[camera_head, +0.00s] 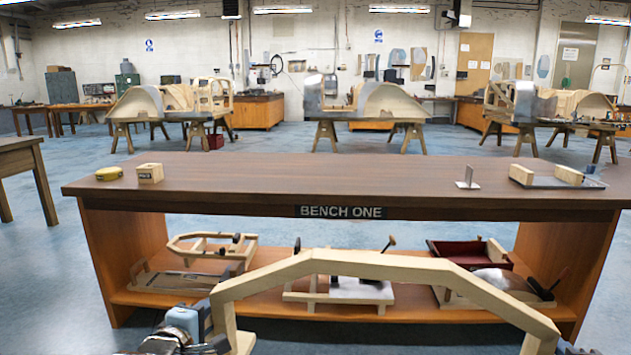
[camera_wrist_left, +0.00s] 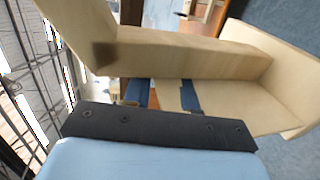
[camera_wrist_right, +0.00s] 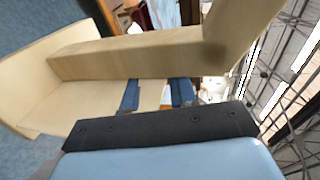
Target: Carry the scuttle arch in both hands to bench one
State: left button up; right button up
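The scuttle arch (camera_head: 375,264) is a pale wooden arch with a flat top and sloping sides. It stands upright in front of bench one (camera_head: 340,213), its top across the open shelf and below the bench top. My left gripper (camera_wrist_left: 165,95) has its blue fingers on either side of a wooden piece at the arch's left foot. My right gripper (camera_wrist_right: 153,95) has its blue fingers on either side of a like piece at the right foot. Both look closed on the arch. In the head view the right gripper is mostly out of frame.
Wooden frames and tools lie on the lower shelf (camera_head: 265,306). Another table (camera_head: 22,150) stands left.

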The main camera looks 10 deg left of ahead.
aim_at(317, 181)
jog(key=i+j+u, duration=0.1)
jog(key=i, duration=0.3)
jog(key=i+j, duration=0.25)
jog(key=i, duration=0.15)
jog(key=i+j+u, duration=0.15)
jog(key=i, duration=0.25)
